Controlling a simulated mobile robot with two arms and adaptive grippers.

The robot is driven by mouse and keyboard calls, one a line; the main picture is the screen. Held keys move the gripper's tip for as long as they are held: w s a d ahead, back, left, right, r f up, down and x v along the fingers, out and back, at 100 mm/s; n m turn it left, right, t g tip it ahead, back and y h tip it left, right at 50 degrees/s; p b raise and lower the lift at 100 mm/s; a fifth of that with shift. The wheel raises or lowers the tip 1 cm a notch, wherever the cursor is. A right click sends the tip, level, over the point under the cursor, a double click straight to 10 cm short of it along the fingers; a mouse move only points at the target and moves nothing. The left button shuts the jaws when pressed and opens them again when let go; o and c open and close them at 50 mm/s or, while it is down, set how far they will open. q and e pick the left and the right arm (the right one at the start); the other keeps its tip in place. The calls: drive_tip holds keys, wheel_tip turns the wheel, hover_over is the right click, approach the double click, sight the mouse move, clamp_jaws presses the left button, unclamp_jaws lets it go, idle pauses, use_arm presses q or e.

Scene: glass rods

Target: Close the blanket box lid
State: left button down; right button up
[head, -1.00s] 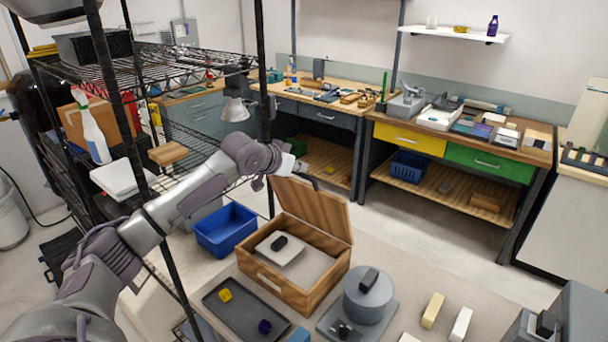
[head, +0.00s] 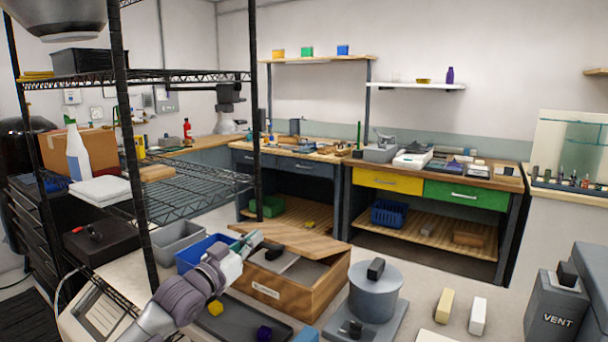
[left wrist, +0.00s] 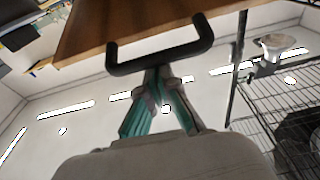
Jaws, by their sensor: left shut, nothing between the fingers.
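The wooden blanket box (head: 318,292) stands on the table, with a pale label on its front. Its lid (head: 305,238) is partly open, tilted low over the back of the box; part of the inside shows, with a pale item (head: 290,266) in it. My left gripper (head: 254,240) is at the lid's left end and is shut and empty. In the left wrist view the lid (left wrist: 130,22) is overhead, with a black bar handle (left wrist: 160,60) right by my fingertips (left wrist: 158,72); I cannot tell if they touch. My right gripper is out of view.
A dark tray (head: 238,318) with a yellow and a dark blue cube lies in front of the box. A grey cylinder (head: 374,292) stands close on its right. A blue bin (head: 194,252) and a black shelf post (head: 256,120) are at the left and behind.

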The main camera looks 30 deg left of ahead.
use_arm(q)
wheel_tip(320, 180, down, 6)
drive_tip(key=s+b, duration=0.2)
drive_tip(key=shift+f, duration=0.25)
use_arm(e)
drive_tip(key=shift+s+f, duration=0.3)
drive_tip(key=shift+f, duration=0.55)
drive_tip(key=shift+s+f, duration=0.25)
drive_tip(key=shift+f, duration=0.6)
